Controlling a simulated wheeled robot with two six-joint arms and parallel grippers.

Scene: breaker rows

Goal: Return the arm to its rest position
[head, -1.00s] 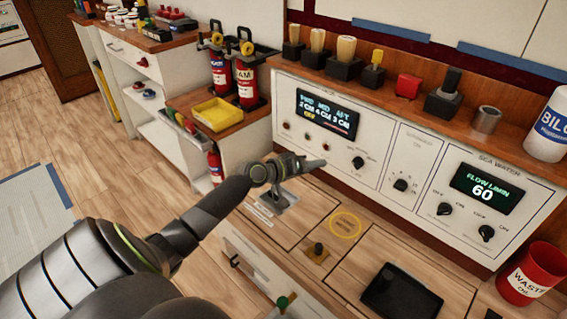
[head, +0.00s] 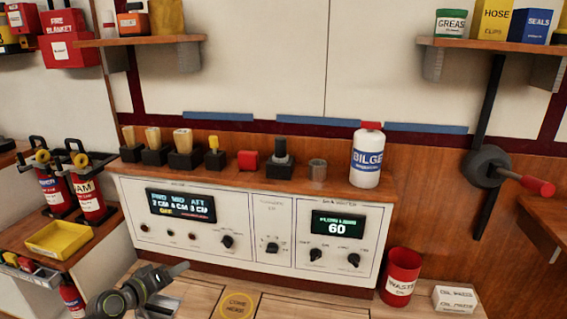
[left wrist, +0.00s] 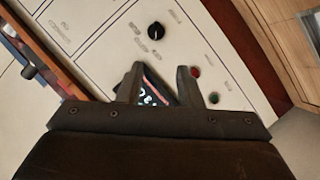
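My left gripper (head: 168,283) shows at the lower left of the head view, in front of the white control panel (head: 262,265). Much of my left arm is cut off by the bottom edge. In the left wrist view the two fingers of the left gripper (left wrist: 160,76) stand apart with nothing held between them. Beyond them are the panel face, a black knob (left wrist: 155,31), a red button (left wrist: 195,71) and part of a dark display (left wrist: 152,90). My right gripper is in neither view.
A wooden ledge above the panel holds brushes, a red block (head: 247,160) and a white BILGE bottle (head: 367,155). A red waste bin (head: 401,277) stands at the panel's right. A yellow tray (head: 60,238) and fire extinguishers (head: 88,190) are at left.

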